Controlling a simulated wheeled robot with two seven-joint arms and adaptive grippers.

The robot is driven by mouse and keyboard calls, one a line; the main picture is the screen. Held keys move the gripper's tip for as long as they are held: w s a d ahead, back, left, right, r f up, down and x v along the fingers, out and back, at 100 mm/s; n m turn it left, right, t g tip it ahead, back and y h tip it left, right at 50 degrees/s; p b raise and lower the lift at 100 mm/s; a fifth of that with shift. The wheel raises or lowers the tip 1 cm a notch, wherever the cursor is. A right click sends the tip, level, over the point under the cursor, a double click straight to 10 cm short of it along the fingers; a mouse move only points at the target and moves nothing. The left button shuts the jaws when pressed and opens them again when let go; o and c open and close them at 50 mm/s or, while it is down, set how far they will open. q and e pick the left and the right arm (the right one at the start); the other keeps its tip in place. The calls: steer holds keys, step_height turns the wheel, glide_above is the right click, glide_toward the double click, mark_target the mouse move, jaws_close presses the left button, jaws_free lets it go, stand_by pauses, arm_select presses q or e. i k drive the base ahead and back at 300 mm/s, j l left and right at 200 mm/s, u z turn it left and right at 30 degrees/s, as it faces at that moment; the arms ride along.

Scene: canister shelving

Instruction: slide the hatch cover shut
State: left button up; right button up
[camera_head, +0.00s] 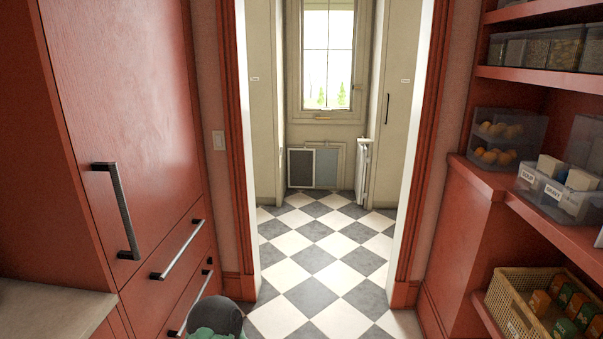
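Low on the far wall, under the window, is a framed rectangular hatch-like unit. Its left part is a dark grey panel (301,168) in a light frame, and its right part is a pale grey-blue panel (327,167). Which of the two is the hatch cover, and whether there is an opening behind either, I cannot tell at this distance. Neither of my grippers shows in the head view.
A doorway with red trim opens onto a clear checkered floor (314,258). A white upright panel-like object (362,165) stands right of the hatch. Red cabinets (125,100) line the left; shelves with bins and a basket (512,309) line the right. A dark rounded object (216,314) sits low in front.

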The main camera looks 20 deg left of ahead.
mark_target(300, 161)
steer(key=u, duration=0.15)
steer(key=i+u, duration=0.35)
steer(key=i, duration=6.6)
steer(key=i+z, duration=0.1)
steer(key=i, duration=0.45)
steer(key=i+j+z, duration=0.15)
steer(key=i, duration=0.45)
steer(key=i+z, duration=0.1)
steer(key=i, duration=0.45)
steer(key=i+j+z, duration=0.1)
steer(key=i+j, duration=0.15)
steer(key=i, duration=0.35)
